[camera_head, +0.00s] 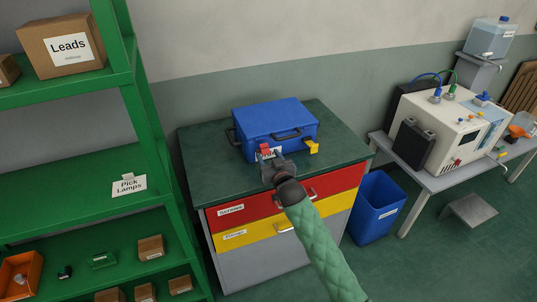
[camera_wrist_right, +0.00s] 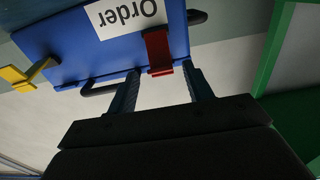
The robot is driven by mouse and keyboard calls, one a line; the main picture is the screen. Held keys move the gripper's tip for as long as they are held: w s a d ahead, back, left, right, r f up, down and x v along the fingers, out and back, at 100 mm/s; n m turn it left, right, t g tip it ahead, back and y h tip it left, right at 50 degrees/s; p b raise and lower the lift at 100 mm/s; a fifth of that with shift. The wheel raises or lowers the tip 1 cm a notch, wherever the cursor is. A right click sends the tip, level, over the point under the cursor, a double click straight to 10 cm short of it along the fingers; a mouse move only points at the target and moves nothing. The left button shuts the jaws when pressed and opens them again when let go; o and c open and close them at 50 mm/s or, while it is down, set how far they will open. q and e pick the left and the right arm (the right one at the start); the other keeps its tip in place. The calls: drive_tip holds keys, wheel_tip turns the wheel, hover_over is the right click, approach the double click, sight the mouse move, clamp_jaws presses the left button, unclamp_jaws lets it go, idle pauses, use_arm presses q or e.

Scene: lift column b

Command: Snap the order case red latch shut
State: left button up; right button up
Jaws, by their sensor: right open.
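The blue order case (camera_head: 275,122) sits closed-looking on the dark green top of a drawer cabinet. Its red latch (camera_head: 265,149) is on the front face toward the left, and a yellow latch (camera_head: 312,147) sticks out at the front right. In the right wrist view the red latch (camera_wrist_right: 158,52) lies between and just beyond the fingertips, and the yellow latch (camera_wrist_right: 26,77) is at the left. My right gripper (camera_head: 268,157) is open right in front of the red latch; its fingers (camera_wrist_right: 162,78) are apart. I cannot tell whether they touch it. My left gripper is not in view.
The cabinet top (camera_head: 215,178) is bare around the case. A green shelf (camera_head: 75,190) with boxes stands at the left. A blue bin (camera_head: 377,208) stands right of the cabinet, before a table (camera_head: 440,178) with a white machine (camera_head: 455,125).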

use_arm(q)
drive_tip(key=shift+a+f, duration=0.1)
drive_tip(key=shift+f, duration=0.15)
use_arm(e)
drive_tip(key=shift+w+a, duration=0.15)
drive_tip(key=shift+w, duration=0.15)
clamp_jaws()
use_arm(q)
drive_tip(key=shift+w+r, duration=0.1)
